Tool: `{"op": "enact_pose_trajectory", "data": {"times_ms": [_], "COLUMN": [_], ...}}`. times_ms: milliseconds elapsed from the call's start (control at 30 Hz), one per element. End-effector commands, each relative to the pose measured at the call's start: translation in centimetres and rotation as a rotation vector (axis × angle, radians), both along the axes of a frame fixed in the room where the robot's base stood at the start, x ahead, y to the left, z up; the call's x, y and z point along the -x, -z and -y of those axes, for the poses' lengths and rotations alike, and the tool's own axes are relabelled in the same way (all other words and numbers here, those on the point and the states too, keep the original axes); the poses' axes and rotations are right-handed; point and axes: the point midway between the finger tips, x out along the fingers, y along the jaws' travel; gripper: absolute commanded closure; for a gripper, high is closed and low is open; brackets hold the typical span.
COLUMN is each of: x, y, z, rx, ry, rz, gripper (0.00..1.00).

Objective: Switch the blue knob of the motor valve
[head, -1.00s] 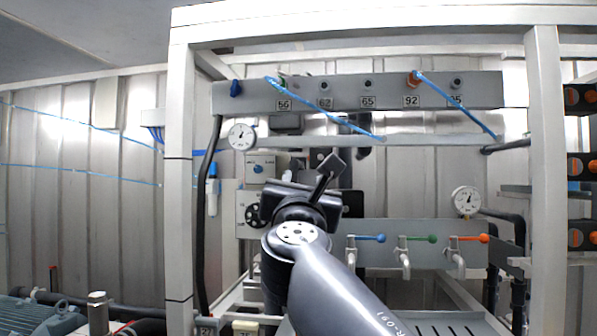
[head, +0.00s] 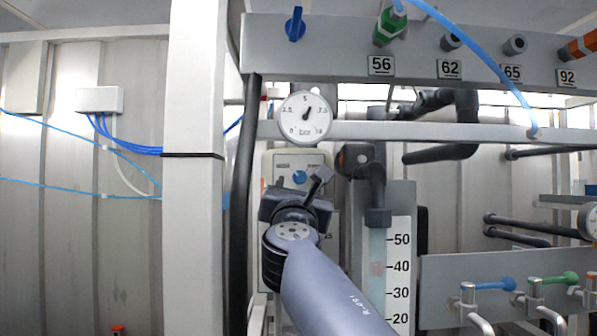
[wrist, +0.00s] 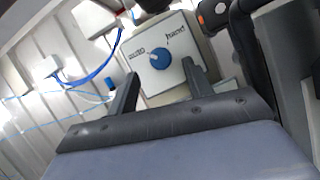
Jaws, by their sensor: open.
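The motor valve box (head: 318,160) is pale grey and hangs in front of the metal wall, behind my arm. Its blue knob (head: 300,177) shows just above my gripper (head: 316,184) in the head view. In the wrist view the blue knob (wrist: 160,58) is round and sits on a white panel (wrist: 180,72) with printed words at either side. My gripper (wrist: 159,70) is open and empty, with one finger on each side of the knob in the picture. The fingers look apart from the knob. The lower part of the box is hidden behind my arm.
A pressure gauge (head: 305,118) is above the box. A black pipe (head: 376,190) and a level scale (head: 398,270) stand to its right. A black hose (head: 243,190) and a white post (head: 193,230) are to its left. A blue handle (head: 295,24) is on the upper rail.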

Motion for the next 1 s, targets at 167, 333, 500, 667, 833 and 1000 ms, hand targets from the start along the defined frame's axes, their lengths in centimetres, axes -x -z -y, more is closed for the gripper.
{"op": "enact_pose_trajectory", "data": {"times_ms": [167,333,500,667,833,1000], "x": [-2.9,-4.4,-4.9,-4.9,-4.9,-4.9], "y": [-1.5,-2.0,-2.0,-2.0,-2.0,-2.0], "z": [0.3,0.4,0.4,0.4,0.4,0.4], "rx": [-0.001,-0.001,-0.001,-0.001,-0.001,-0.001], "ry": [0.002,0.001,0.0,0.0,0.0,0.0], "rz": [0.0,0.0,0.0,0.0,0.0,0.0], "gripper": [0.51,0.51,0.51,0.51,0.61,0.75]}}
